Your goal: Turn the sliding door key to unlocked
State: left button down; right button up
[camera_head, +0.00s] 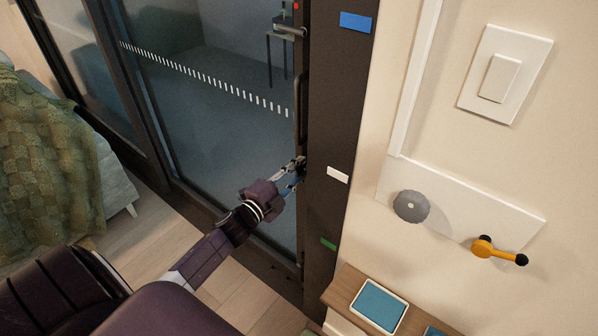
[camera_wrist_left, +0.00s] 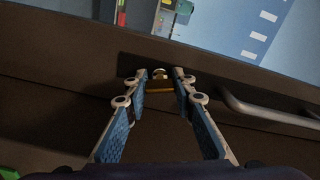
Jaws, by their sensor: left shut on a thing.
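The sliding door (camera_head: 215,130) is dark-framed glass with a row of white dashes across it. My left gripper (camera_head: 298,170) reaches from the lower left to the lock area on the door's dark frame. In the left wrist view my left gripper (camera_wrist_left: 160,78) has its two fingertips on either side of a small brass-coloured key (camera_wrist_left: 160,86) at the dark frame and is shut on it. The key is hidden by the fingertips in the head view, and its turn angle cannot be told. My right gripper is not in view.
A bar handle (camera_wrist_left: 265,112) sits on the frame beside the fingers. Blue (camera_head: 356,22), white (camera_head: 338,175) and green (camera_head: 328,244) tags mark the dark post. A grey knob (camera_head: 411,206), an orange lever (camera_head: 497,251) and a light switch (camera_head: 505,76) are on the wall, above a wooden shelf (camera_head: 343,292).

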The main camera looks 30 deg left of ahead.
pick_arm(q)
jog(key=shift+f+m+b, duration=0.1)
jog(key=shift+m+b, duration=0.35)
jog(key=shift+m, duration=1.45)
jog(key=c, duration=1.6)
grip_release()
jog(key=s, duration=1.2)
jog(key=shift+a, duration=0.45)
